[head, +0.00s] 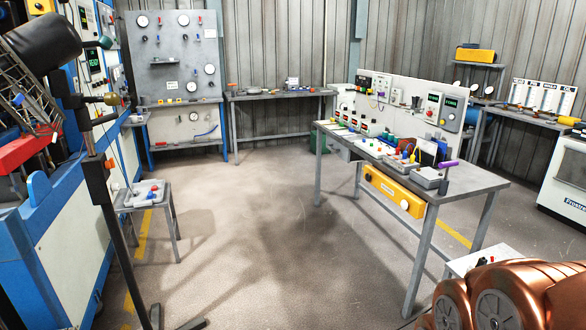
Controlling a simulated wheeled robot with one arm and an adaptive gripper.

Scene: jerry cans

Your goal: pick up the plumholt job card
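I cannot make out the plumholt job card in the head view. Pale flat items lie on the middle workbench (470,182), but they are too small to identify, and no lettering on them can be read. A small white sheet (210,33) is on the grey gauge panel (175,60) at the back left; its text is also unreadable. My gripper is not in view.
The middle workbench carries instruments, coloured parts and a yellow unit (394,192) below its front edge. A small stool (148,194) with a tray stands left. Blue machinery (65,250) lines the left side. A white surface (480,262) is low right. The central floor (250,235) is clear.

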